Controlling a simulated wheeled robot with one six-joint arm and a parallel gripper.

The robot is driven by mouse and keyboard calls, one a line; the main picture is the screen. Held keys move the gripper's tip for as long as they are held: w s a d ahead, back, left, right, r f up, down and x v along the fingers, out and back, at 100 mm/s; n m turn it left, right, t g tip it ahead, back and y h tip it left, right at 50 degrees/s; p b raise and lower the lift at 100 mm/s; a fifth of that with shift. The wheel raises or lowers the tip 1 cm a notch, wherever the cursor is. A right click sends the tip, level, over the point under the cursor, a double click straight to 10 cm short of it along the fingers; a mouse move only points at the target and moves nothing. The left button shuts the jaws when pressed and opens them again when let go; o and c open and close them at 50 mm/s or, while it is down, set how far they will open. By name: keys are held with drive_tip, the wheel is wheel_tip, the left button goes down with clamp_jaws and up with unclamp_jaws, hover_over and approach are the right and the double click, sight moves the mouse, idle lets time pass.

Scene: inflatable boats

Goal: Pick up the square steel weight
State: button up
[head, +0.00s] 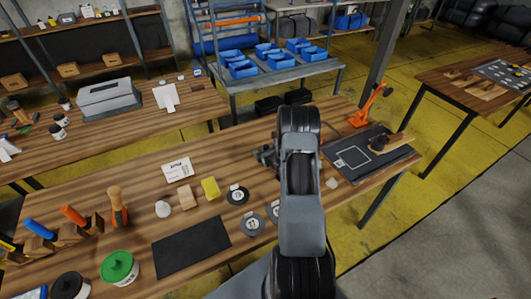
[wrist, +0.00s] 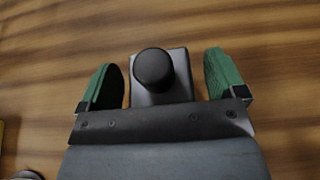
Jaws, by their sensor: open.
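The square steel weight (wrist: 181,84) is a grey square block with a round black knob on top. In the wrist view it stands on the wooden tabletop between the green-padded fingers of my gripper (wrist: 160,68). The fingers are open, one on each side, with a visible gap to the block on both sides. In the head view my arm covers most of this spot, and only part of my gripper (head: 265,155) shows left of the arm. I cannot make out the weight there.
To the left are a yellow sponge (head: 210,188), round dark discs (head: 238,196), a black mat (head: 192,247) and a green tin (head: 119,268).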

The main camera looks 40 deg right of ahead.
drive_tip(key=shift+c, duration=0.2)
clamp_jaws()
drive_tip(key=shift+w+r, duration=0.1)
idle(0.7)
